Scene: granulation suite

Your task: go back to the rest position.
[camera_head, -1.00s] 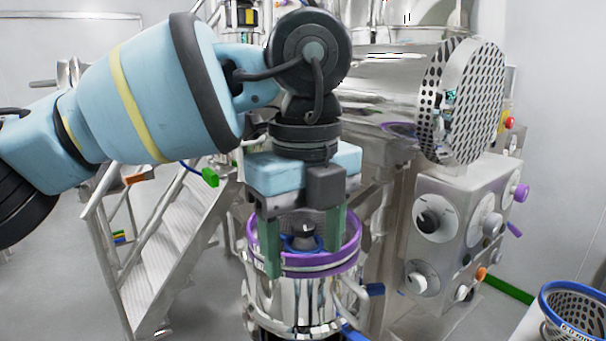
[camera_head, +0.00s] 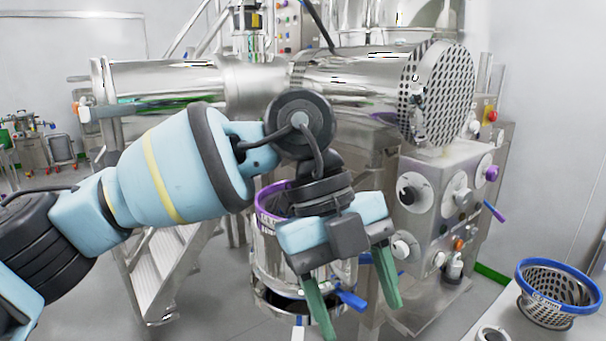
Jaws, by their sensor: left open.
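My left gripper (camera_head: 353,300) is in the middle of the head view, its green fingers spread and pointing down and slightly right. It is open with nothing between the fingers. It hangs in front of a shiny steel vessel (camera_head: 268,262) with a purple ring (camera_head: 268,200) at its top. My wrist and gripper hide much of the ring and the vessel's mouth. My right gripper does not show.
A control panel box (camera_head: 432,215) with dials stands right of the gripper. A perforated steel basket with a blue rim (camera_head: 560,290) sits on a pale table at lower right. Metal stairs (camera_head: 155,275) stand at left behind my arm. A large horizontal steel drum (camera_head: 350,85) lies behind.

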